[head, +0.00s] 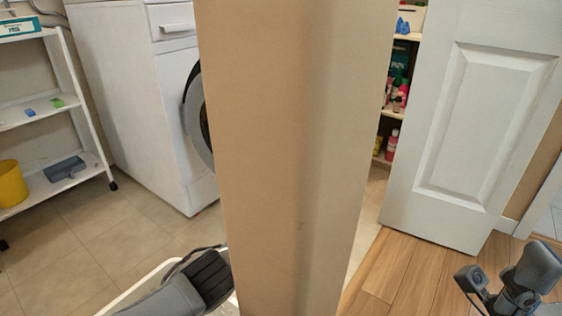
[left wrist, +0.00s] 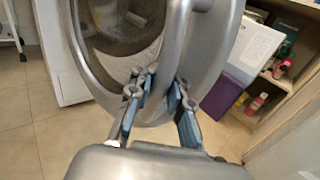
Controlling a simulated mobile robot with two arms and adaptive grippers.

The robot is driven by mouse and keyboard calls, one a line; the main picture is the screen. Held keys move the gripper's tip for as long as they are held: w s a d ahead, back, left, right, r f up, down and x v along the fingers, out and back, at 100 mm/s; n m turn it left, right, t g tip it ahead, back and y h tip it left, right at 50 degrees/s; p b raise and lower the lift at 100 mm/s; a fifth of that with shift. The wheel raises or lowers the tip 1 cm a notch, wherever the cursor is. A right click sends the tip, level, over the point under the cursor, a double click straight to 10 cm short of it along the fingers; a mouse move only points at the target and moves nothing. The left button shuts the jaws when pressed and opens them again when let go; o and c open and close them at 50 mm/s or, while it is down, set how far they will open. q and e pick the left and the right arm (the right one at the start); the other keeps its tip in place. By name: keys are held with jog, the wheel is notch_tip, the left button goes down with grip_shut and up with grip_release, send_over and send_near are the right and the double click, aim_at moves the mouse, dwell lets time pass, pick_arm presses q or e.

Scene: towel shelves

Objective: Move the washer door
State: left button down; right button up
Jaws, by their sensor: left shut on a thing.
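The white washer (head: 130,95) stands at the left of the head view. Its round door (head: 196,110) shows only as a dark and grey arc, mostly hidden behind a tan wall edge. In the left wrist view, the door's grey ring (left wrist: 175,50) fills the upper middle. My left gripper (left wrist: 162,98) is shut on the door's rim, with one finger on each side of it. In the head view its fingers are hidden behind the wall edge. Links of my right arm show at the lower right of the head view, but no right fingers can be made out.
The tan wall edge (head: 290,150) stands close in front. A white shelf rack (head: 65,110) is at the left. A white panelled door (head: 475,130) stands open at the right, beside shelves with bottles (head: 398,95). Tiled floor (head: 110,230) is clear before the washer.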

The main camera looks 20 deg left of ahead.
pick_arm(q)
jog(key=shift+w+d+f, duration=0.1)
jog(key=shift+w+d, duration=0.1)
jog(key=shift+d, duration=0.3)
jog(key=c, duration=1.3)
grip_release()
jog(key=shift+d+h, duration=0.1)
jog(key=shift+h, duration=0.2)
jog(key=shift+a+r, duration=0.25)
jog(key=shift+r, duration=0.4)
notch_tip(320, 180, up, 9)
jog(key=shift+d, duration=0.15)
jog(key=shift+f, duration=0.1)
